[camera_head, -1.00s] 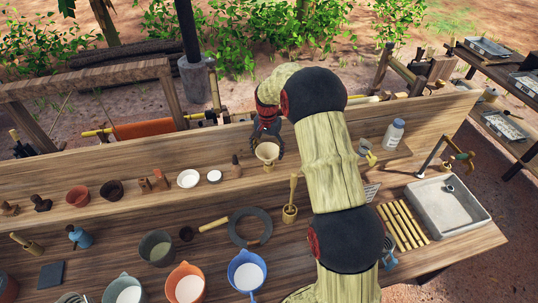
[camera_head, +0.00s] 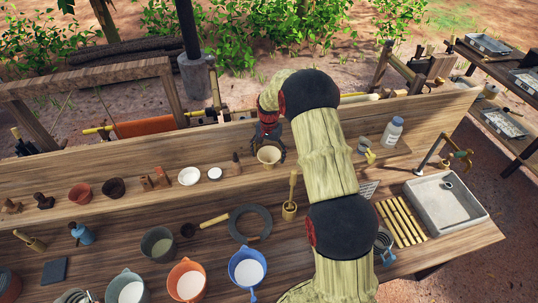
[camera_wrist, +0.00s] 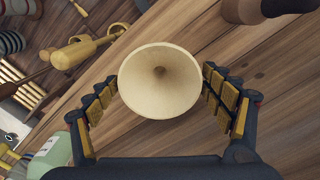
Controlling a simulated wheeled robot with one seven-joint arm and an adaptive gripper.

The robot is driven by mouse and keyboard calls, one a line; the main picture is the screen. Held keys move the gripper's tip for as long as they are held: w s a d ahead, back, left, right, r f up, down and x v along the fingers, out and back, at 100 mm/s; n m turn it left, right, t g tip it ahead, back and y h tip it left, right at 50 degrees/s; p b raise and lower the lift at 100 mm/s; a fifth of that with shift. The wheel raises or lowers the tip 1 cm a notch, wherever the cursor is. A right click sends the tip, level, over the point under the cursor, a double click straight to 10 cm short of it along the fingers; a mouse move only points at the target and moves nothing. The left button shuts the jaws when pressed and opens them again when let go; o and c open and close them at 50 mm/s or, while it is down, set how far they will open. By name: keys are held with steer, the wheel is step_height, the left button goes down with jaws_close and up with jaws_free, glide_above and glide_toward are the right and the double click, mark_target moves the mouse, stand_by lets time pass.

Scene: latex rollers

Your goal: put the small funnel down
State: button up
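The small funnel (camera_head: 269,156) is a pale cream cone at the upper shelf's wooden surface, to the right of the small white cup. Its wide mouth faces up. In the wrist view the funnel (camera_wrist: 160,82) sits between my gripper's fingers, and I look down into its mouth to the dark hole at the centre. My gripper (camera_head: 269,143) reaches down around it from behind. The funnel's lower part is hidden.
On the upper shelf (camera_head: 222,193) stand a small white cup (camera_head: 215,174), a white bowl (camera_head: 189,176) and a brown stopper (camera_head: 237,163) left of the funnel. A white bottle (camera_head: 392,132) stands at right.

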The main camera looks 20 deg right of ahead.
steer(key=shift+o, duration=0.8)
steer(key=shift+r, duration=0.55)
step_height(320, 180, up, 10)
steer(key=b, duration=0.3)
step_height(320, 180, up, 12)
steer(key=n+t, duration=0.1)
steer(key=n, duration=0.1)
glide_above(269, 160)
steer(key=s+a, duration=0.4)
steer(key=s, duration=0.3)
steer(key=s+a+r+n+t, duration=0.2)
steer(key=s+a+r, duration=0.3)
steer(key=s, duration=0.4)
steer(key=s+a+r+n+t, duration=0.1)
steer(key=s+a+n, duration=0.1)
steer(key=s, duration=0.9)
steer(key=s+a+r+n+t, duration=0.1)
steer(key=s+a+n, duration=0.2)
steer(key=s, duration=0.9)
steer(key=shift+s+n+t, duration=0.15)
steer(key=shift+n+t, duration=0.15)
